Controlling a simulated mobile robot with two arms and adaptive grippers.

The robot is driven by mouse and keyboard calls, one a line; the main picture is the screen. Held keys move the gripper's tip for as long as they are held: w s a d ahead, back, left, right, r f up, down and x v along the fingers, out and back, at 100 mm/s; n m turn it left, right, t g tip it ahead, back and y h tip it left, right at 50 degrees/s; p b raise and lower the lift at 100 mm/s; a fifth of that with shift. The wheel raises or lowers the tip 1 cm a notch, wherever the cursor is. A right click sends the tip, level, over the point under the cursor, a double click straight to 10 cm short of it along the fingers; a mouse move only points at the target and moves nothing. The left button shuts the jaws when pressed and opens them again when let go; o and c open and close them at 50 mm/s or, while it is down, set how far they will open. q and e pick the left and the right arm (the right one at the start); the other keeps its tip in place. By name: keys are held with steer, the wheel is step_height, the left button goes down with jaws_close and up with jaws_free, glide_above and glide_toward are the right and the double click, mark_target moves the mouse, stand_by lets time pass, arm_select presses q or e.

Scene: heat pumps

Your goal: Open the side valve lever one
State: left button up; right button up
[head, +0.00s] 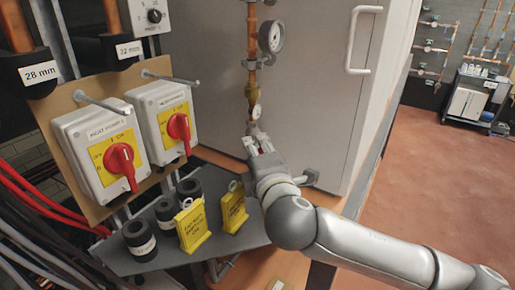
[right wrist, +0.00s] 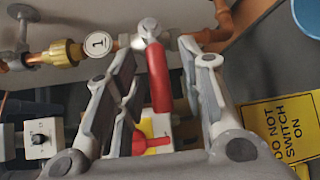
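The side valve one has a red lever (right wrist: 158,78) and a round tag marked 1 (right wrist: 97,44) on its pipe in the right wrist view. My right gripper (right wrist: 172,55) is open, with one finger on each side of the lever and visible gaps between them. In the head view my right gripper (head: 262,150) is at the lower end of the vertical copper pipe (head: 252,92) and hides most of the valve. My left gripper is not in view.
Two red rotary switches (head: 122,165) (head: 179,129) are on the left panel. Yellow "do not switch on" signs (head: 193,226) (head: 234,208) and black sleeves (head: 139,240) stand on the grey shelf (head: 180,258) below. A gauge (head: 271,36) is above the gripper. Open floor (head: 440,150) lies right.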

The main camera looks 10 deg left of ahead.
jaws_close()
stand_by(0.3)
steer(key=shift+f, duration=0.1)
steer(key=shift+f+b, duration=0.15)
steer(key=shift+b, duration=0.25)
steer(key=shift+w+d+f+n+t+y+b, duration=0.15)
steer(key=shift+f+n+t+y+b, duration=0.5)
steer(key=shift+b, duration=1.8)
steer(key=shift+w+f+n+t+y+b, duration=0.3)
steer(key=shift+f+n+t+b, duration=0.6)
steer(key=shift+b, duration=1.6)
steer(key=shift+w+d+f+n+t+y+b, duration=0.15)
steer(key=shift+n+t+y+b, duration=0.35)
steer(key=shift+n+b, duration=1.3)
steer(key=shift+a+m+b, duration=0.1)
steer(key=shift+m+b, duration=0.55)
jaws_free()
